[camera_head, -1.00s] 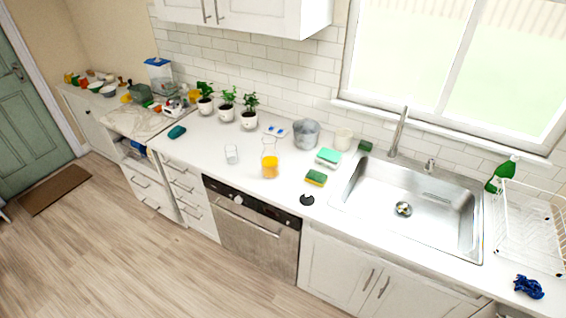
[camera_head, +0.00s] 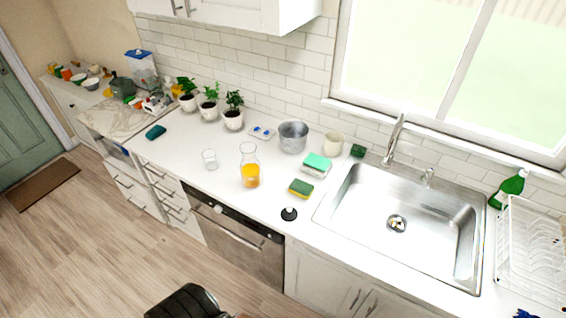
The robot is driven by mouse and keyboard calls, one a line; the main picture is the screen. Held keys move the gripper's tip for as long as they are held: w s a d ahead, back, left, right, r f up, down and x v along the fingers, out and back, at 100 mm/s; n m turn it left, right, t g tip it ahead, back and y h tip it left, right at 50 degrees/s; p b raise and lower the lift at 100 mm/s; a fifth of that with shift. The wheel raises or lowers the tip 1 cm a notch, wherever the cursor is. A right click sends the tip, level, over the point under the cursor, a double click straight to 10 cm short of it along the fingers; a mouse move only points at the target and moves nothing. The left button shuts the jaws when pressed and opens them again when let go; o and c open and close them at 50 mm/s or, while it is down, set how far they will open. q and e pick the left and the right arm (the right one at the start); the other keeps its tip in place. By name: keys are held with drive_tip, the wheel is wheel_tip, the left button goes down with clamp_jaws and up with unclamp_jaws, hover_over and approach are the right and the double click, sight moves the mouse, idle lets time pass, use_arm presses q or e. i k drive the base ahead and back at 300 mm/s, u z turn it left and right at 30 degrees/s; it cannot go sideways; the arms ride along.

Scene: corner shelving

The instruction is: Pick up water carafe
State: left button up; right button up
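A clear glass carafe (camera_head: 250,168) stands upright on the white counter, left of the sink. It has a narrow neck and orange-yellow liquid in its lower part. A black part of my own body shows at the bottom edge of the head view. Neither gripper can be made out there, and nothing touches the carafe.
Sponges (camera_head: 300,188) and a black sink stopper (camera_head: 289,214) lie right of the carafe. A metal bucket (camera_head: 293,137) and potted plants (camera_head: 209,105) stand behind, near the wall. The sink (camera_head: 400,215) and dish rack (camera_head: 530,250) are to the right. Counter around the carafe is clear.

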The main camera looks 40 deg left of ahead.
sight(250, 166)
drive_tip(key=u, duration=0.1)
drive_tip(key=i, duration=0.6)
drive_tip(key=u, duration=0.8)
drive_tip(key=i, duration=0.45)
drive_tip(key=u, duration=0.6)
